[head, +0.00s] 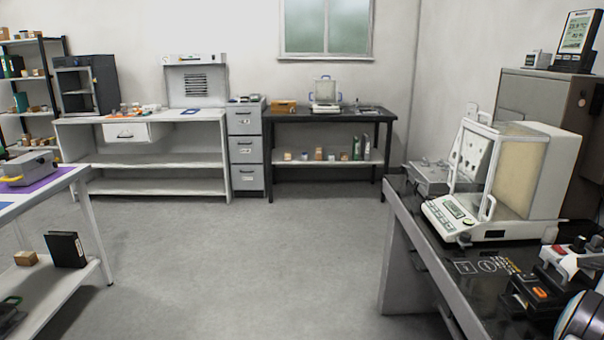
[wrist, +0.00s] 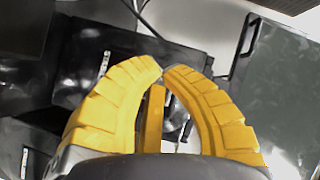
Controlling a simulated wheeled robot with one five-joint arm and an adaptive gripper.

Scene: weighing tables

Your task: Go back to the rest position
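My gripper (wrist: 163,71) shows in the wrist view with its two yellow ribbed fingers curved together, tips meeting. No object shows between the fingers. The gripper is not seen in the head view. Behind the fingers, the wrist view shows dark, glossy panels (wrist: 270,85), one with a black handle; I cannot tell what they belong to.
A dark table (head: 398,215) with an enclosed balance (head: 520,180) stands close on the right. A white table (head: 95,200) stands at left. A white bench (head: 150,160), a drawer cabinet (head: 246,150) and a black table (head: 330,115) line the back. The grey floor (head: 260,260) between is clear.

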